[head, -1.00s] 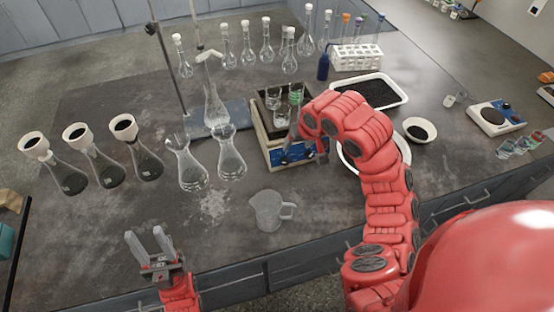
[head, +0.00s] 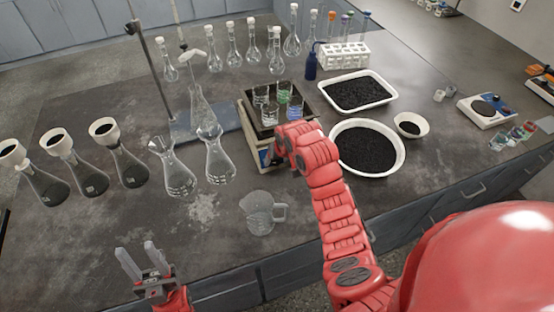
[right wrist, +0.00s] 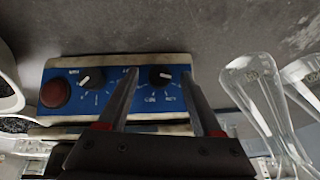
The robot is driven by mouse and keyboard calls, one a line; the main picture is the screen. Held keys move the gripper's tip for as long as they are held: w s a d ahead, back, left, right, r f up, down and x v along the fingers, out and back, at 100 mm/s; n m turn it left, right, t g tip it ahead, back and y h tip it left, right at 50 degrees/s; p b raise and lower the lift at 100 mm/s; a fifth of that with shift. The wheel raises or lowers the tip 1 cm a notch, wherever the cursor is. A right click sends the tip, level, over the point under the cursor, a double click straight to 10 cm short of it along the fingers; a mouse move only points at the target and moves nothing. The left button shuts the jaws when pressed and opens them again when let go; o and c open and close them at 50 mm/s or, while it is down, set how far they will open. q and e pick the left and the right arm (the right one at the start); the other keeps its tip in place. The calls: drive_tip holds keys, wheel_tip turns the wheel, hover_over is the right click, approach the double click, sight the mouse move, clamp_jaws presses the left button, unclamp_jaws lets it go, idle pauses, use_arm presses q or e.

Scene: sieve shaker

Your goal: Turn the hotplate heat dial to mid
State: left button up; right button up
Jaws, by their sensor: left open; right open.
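The hotplate (head: 252,115) is a boxy unit with a blue front panel and several glass beakers on its dark top. In the right wrist view its blue panel (right wrist: 65,78) shows a red button (right wrist: 55,93), a left black dial (right wrist: 92,78) and a right black dial (right wrist: 162,76). The small lettering is hard to read. My right gripper (right wrist: 160,74) is open, with its fingers on either side of the right dial; I cannot tell whether they touch it. In the head view my right arm hides most of the panel. My left gripper (head: 136,258) is open and empty near the front edge.
A glass jug (head: 260,213) stands in front of the hotplate. Flasks (head: 218,160) stand left of it, near a stand (head: 152,70). A round bowl (head: 400,150) and a tray (head: 392,98) of black grains lie to the right. The front left tabletop is clear.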

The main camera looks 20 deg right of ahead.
drive_tip(key=shift+w+f, duration=0.15)
drive_tip(key=shift+f, duration=0.1)
clamp_jaws()
